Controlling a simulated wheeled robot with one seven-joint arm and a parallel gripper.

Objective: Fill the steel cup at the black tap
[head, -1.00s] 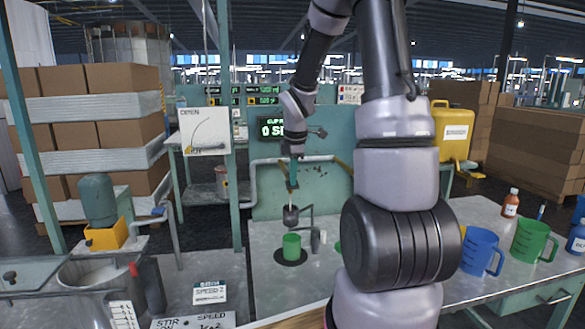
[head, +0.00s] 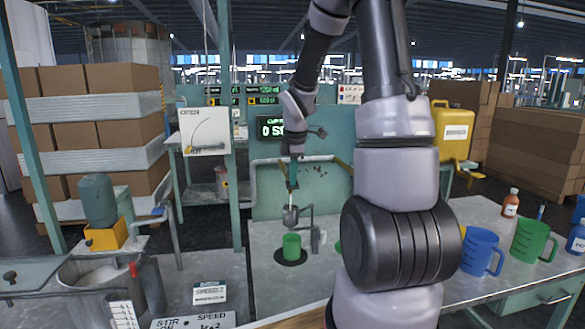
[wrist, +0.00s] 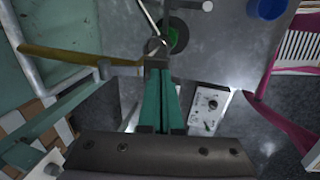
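My gripper (head: 291,187) points down above the bench, with teal fingers. In the wrist view its fingers (wrist: 158,68) converge close together beside a small grey round part (wrist: 155,45); I cannot tell whether they grip it. In the head view a grey rounded piece (head: 290,215) sits just below the gripper, by a thin bent pipe (head: 307,212); I cannot tell whether it is the steel cup or part of a tap. A green cup (head: 291,247) stands upright beneath it on a black disc (head: 283,261). I cannot surely identify the steel cup or black tap.
A large steel vessel (head: 72,273) is at left. A railing pipe (head: 275,161) runs behind the gripper.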

